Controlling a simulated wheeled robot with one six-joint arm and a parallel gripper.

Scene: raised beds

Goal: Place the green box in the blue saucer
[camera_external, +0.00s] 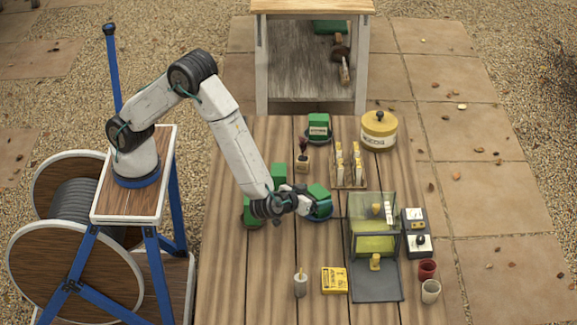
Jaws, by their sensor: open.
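A green box (318,191) is at the blue saucer (321,218), near the middle of the table. It looks to be in or just over the saucer and slightly tilted; I cannot tell whether it rests on the saucer's bottom. My gripper (308,206) is open, low at the left side of this box and over the saucer's left part. It hides part of the saucer and the box's lower left. Whether the fingers touch the box cannot be seen.
Other green objects (279,172) stand left of my gripper, partly behind my arm. A labelled green item (318,127), a rack (348,178) and a yellow pot (379,129) stand farther back. A glass case (374,224) is close on the right. The table's front left is clear.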

